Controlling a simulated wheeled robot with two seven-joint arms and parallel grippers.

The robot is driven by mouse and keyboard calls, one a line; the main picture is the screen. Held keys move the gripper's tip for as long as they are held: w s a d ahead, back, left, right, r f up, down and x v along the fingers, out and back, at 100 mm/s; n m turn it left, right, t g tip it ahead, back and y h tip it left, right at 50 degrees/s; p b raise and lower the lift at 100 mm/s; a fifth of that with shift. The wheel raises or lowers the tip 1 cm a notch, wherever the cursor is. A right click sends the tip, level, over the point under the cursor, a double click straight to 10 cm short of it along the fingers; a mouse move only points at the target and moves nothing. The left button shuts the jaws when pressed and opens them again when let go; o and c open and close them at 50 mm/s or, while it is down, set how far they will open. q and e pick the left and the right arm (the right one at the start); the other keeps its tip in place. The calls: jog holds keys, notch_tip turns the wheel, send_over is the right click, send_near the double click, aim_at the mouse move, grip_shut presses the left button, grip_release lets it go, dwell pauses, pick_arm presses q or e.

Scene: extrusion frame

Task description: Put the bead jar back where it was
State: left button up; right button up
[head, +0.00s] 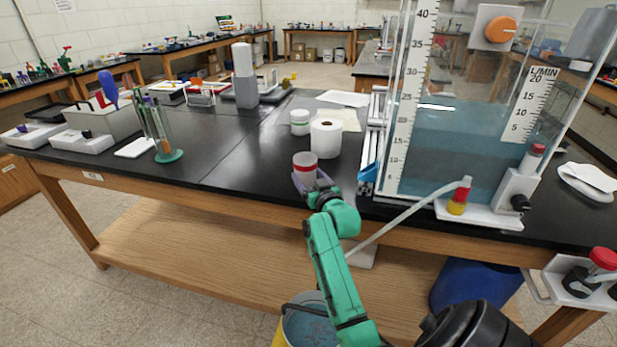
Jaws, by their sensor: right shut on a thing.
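My right gripper (311,183) is shut on a small jar (305,163), which I take to be the bead jar. The jar has a pale top and a reddish body and stands upright between the purple-grey fingers. It is at the front edge of the black bench top (240,162); I cannot tell whether its base touches the bench. Its lower part is hidden by the fingers. My left gripper is not in view.
A white paper roll (326,139) stands just behind the jar, with a white and green tub (300,122) beyond it. A water tank (455,140) fills the right side. A tube rack (167,152) stands at left. The bench between is clear.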

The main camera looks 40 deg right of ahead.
jog(key=shift+f, duration=0.1)
jog(key=o, duration=1.3)
jog(key=v, duration=0.6)
jog(key=b+v, duration=0.1)
jog(key=v, duration=0.5)
jog(key=shift+r, duration=0.2)
